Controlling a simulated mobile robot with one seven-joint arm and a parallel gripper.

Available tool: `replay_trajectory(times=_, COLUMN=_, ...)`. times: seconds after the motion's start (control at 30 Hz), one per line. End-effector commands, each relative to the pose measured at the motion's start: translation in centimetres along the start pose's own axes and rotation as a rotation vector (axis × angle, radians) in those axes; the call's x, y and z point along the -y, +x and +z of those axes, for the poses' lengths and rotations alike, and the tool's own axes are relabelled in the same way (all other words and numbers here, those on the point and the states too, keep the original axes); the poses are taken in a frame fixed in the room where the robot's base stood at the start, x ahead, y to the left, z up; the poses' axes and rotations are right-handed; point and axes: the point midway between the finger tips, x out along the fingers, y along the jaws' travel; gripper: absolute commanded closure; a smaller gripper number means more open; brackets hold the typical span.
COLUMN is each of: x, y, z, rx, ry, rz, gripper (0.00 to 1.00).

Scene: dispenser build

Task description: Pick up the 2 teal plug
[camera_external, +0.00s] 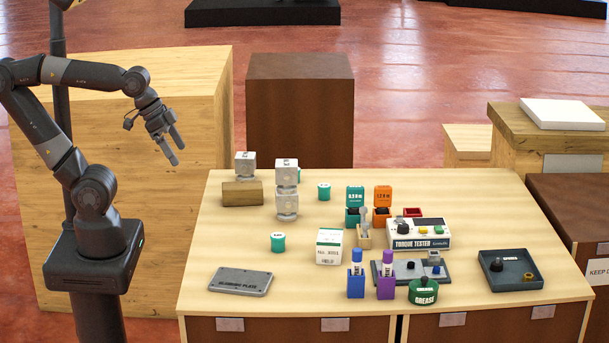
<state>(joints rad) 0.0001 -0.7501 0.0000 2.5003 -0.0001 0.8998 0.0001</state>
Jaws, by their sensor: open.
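One small teal plug (278,242) with a pale label stands on the light wood table (235,290), left of a white box. Another teal plug (324,191) stands farther back, right of the grey-white stacked fittings. A bit of teal (299,174) shows behind the upper fitting, mostly hidden. I cannot read a number on any of them. My gripper (175,154) is open and empty. It is in the air left of the table, pointing down, well apart from the plugs.
Stacked fittings (287,205) and a wooden block (242,194) stand at the back left. A grey plate (240,281) lies front left. A white box (329,246), blue and purple holders, a grease tin (424,291), a torque tester (419,234) and a dark tray (511,276) crowd the middle and right.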

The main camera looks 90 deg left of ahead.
Motion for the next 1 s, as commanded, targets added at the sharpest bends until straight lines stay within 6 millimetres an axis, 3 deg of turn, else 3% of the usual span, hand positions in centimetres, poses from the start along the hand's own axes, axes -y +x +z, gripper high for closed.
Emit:
replay_trajectory(times=0.37, x=0.0, y=0.0, z=-0.01, rx=0.0, ry=0.0, rz=0.0, gripper=0.0)
replay_trajectory(times=0.87, x=0.0, y=-0.01, z=-0.01, rx=0.0, ry=0.0, rz=0.0, gripper=0.4)
replay_trajectory(times=1.0, x=0.0, y=-0.01, z=-0.01, rx=0.0, ry=0.0, rz=0.0, gripper=0.42)
